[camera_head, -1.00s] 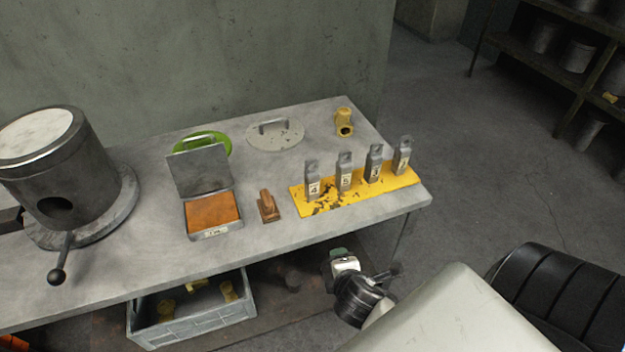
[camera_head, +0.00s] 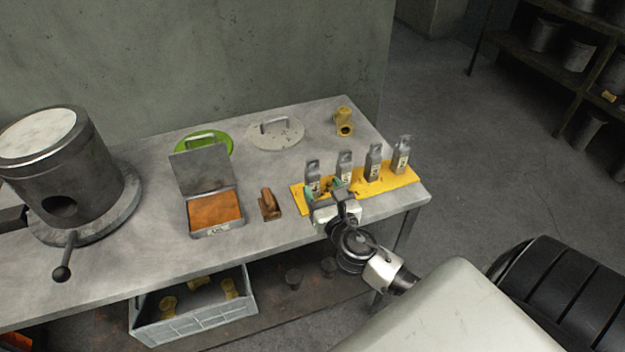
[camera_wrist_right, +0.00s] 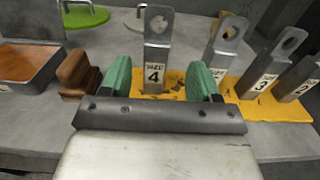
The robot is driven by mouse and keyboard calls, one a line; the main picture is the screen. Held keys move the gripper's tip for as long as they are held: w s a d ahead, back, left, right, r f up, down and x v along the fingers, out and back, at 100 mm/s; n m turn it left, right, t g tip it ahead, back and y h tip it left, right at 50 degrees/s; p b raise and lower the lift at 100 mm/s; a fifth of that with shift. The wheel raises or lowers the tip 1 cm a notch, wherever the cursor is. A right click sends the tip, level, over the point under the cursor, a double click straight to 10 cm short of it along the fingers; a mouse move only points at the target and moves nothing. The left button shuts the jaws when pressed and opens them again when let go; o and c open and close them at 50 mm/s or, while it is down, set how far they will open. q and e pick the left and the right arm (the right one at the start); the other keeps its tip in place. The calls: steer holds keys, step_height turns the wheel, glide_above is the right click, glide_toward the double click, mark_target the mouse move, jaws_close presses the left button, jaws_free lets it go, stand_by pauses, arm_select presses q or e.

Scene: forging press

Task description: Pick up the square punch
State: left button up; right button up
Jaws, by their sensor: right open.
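Several grey metal punches with ring tops and number tags stand upright in a row on a yellow board (camera_head: 375,184). Their working ends are hidden, so I cannot tell which is square. The leftmost punch (camera_head: 312,173), tagged 4, also shows in the right wrist view (camera_wrist_right: 156,52). My right gripper (camera_head: 324,189) is open in front of it. In the wrist view its green fingers (camera_wrist_right: 160,80) lie to either side of this punch, not closed on it. Further right stand a second punch (camera_head: 345,167), a third (camera_head: 374,160) and a fourth (camera_head: 402,156). My left gripper is not seen.
A wooden block (camera_head: 270,206) and an open box with an orange pad (camera_head: 215,210) lie left of the board. A yellow fitting (camera_head: 344,122) and a grey handled lid (camera_head: 275,134) are behind. A large cylinder (camera_head: 62,160) stands far left. A crate (camera_head: 195,318) is below.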

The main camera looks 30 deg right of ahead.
mark_target(310, 169)
steer(key=x, duration=0.3)
steer(key=p+x, duration=0.1)
steer(key=x, duration=0.3)
steer(key=shift+w+a, duration=0.2)
steer(key=shift+w, duration=0.05)
steer(key=shift+s+r, duration=0.1)
steer(key=shift+c, duration=0.3)
jaws_close()
